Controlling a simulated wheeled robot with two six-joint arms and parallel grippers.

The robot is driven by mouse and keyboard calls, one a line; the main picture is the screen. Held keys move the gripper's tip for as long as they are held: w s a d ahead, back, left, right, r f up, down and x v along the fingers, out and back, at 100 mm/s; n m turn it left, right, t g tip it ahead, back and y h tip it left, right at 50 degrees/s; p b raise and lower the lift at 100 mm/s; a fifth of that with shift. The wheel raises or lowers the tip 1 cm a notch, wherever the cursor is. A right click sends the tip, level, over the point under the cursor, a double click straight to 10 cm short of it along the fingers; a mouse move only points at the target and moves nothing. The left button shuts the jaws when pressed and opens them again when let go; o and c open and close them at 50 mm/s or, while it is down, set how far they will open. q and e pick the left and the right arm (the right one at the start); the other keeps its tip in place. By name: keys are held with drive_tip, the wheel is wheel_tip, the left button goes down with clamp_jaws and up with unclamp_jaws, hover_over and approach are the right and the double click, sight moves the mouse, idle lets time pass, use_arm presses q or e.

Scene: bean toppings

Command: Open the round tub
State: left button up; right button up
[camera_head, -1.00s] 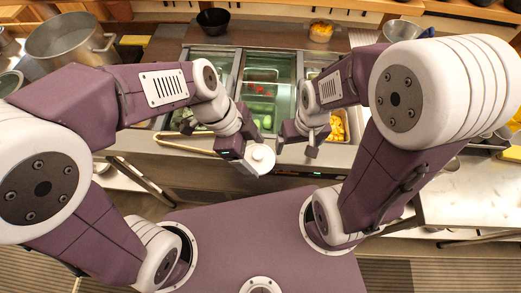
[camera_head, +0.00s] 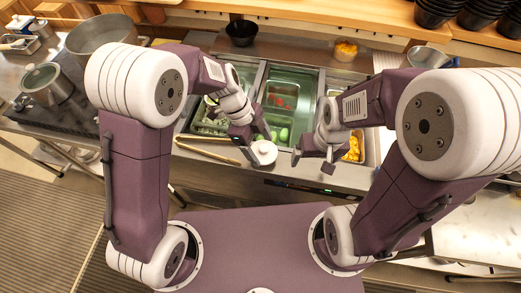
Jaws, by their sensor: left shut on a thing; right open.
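A small white round tub (camera_head: 264,152) with a pale top is at the front edge of the counter, in the middle of the view. My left gripper (camera_head: 251,152) is shut on its left side. Its fingers are partly hidden, and I cannot tell whether the tub touches the counter. The tub's top looks covered; I cannot see inside it. My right gripper (camera_head: 312,163) is open and empty, to the right of the tub and apart from it.
Behind the tub are sunken food bins, one with green and red pieces (camera_head: 283,103), one with yellow pieces (camera_head: 353,149). Long tongs (camera_head: 208,150) lie left of the tub. A black bowl (camera_head: 241,33) and a yellow-filled bowl (camera_head: 346,50) stand behind; a large pot (camera_head: 103,35) stands at left.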

sight(260, 152)
use_arm(q)
wheel_tip(260, 152, down, 3)
drive_tip(key=shift+f, duration=0.4)
drive_tip(key=o, duration=1.5)
drive_tip(key=shift+o, duration=0.2)
drive_tip(key=shift+w+r, duration=0.1)
drive_tip(key=shift+r, duration=0.45)
drive_tip(key=v, duration=1.1)
drive_tip(key=shift+r, duration=0.15)
drive_tip(key=shift+a, duration=0.1)
